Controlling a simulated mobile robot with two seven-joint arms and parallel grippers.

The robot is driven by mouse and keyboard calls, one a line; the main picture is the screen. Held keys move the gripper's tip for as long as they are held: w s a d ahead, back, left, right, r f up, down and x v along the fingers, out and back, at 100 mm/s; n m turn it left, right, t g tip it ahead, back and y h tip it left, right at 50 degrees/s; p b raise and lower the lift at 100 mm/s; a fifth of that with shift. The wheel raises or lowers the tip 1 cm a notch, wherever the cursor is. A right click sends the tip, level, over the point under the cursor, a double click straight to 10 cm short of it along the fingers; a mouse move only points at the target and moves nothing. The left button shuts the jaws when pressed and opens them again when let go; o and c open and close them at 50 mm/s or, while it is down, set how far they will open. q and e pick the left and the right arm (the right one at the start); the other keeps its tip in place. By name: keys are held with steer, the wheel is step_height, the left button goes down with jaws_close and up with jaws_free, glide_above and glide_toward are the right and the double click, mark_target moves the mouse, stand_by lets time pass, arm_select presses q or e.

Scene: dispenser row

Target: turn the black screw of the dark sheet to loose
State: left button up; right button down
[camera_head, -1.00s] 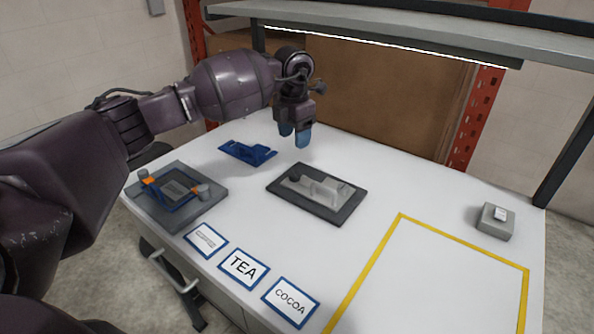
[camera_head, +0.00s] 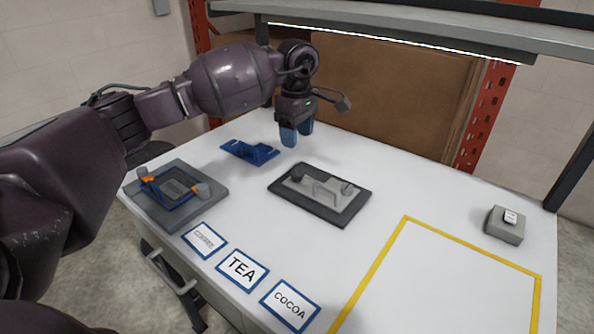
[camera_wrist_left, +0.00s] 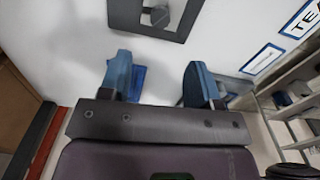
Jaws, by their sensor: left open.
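The dark sheet (camera_head: 321,215) lies flat on the white table in the middle. It carries a grey fixture (camera_head: 324,187) with a black round knob (camera_head: 297,174) at its left end, which looks like the black screw, and a greyer knob at its right end. Part of the sheet (camera_wrist_left: 178,34) shows at the top of the left wrist view. My left gripper (camera_head: 297,133) is open and empty, pointing down above the table behind the sheet. Its two blue fingers are spread wide in the left wrist view (camera_wrist_left: 160,82). My right gripper is not in view.
A blue bracket (camera_head: 250,151) lies left of the sheet. A grey tray (camera_head: 168,211) with a blue frame and orange parts is at the left. Label cards, including TEA (camera_head: 242,270) and COCOA (camera_head: 290,305), line the front. A grey box (camera_head: 503,228) stands right. A shelf (camera_head: 420,36) hangs behind.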

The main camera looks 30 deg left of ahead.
mark_target(297, 174)
arm_select(q)
step_height(297, 174, down, 10)
steer(key=shift+b, duration=0.35)
steer(key=shift+f, duration=0.45)
steer(key=shift+c, duration=0.5)
steer(key=c, duration=0.8)
steer(key=shift+c, duration=0.2)
